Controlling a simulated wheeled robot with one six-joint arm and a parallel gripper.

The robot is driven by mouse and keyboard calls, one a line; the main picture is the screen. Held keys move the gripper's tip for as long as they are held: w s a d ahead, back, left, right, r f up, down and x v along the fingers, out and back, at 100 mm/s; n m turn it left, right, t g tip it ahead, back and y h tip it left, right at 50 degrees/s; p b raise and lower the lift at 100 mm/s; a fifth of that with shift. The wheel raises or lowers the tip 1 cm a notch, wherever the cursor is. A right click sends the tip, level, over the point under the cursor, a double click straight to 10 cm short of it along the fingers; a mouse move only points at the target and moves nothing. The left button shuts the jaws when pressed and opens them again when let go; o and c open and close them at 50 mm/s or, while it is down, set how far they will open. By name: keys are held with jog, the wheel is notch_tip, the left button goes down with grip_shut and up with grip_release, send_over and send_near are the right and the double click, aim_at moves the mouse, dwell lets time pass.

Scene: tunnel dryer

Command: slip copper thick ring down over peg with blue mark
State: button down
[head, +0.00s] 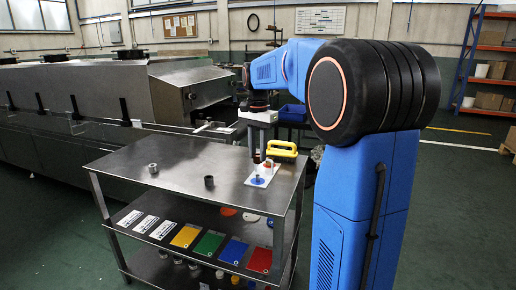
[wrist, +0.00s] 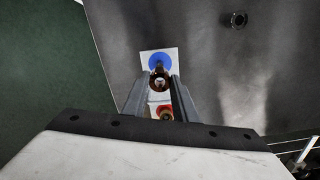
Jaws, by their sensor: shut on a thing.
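My gripper (head: 257,159) is shut on the copper thick ring (wrist: 160,83), which sits between the fingertips in the wrist view. The gripper points down over a white plate (wrist: 174,58) on the steel table. A round blue mark (wrist: 160,61) lies on the plate, just beyond the ring in the wrist view; it also shows below the fingers in the head view (head: 257,181). The peg at the blue mark is hard to make out, and I cannot tell whether the ring is lined up with it. A red mark (wrist: 165,112) shows between the fingers, nearer the wrist.
Two grey ring-shaped parts (head: 153,168) (head: 209,182) stand on the steel table (head: 180,150), left of the plate. A yellow handle-shaped object (head: 283,149) is close behind the gripper on the right. The lower shelf holds coloured panels (head: 209,244). The table's left part is mostly clear.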

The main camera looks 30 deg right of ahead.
aim_at(258, 161)
jog(key=shift+f, duration=2)
jog(key=shift+f, duration=1.8)
jog(key=c, duration=1.4)
grip_release()
jog(key=shift+o, duration=0.2)
notch_tip(258, 161, up, 17)
jog(key=shift+r, duration=0.15)
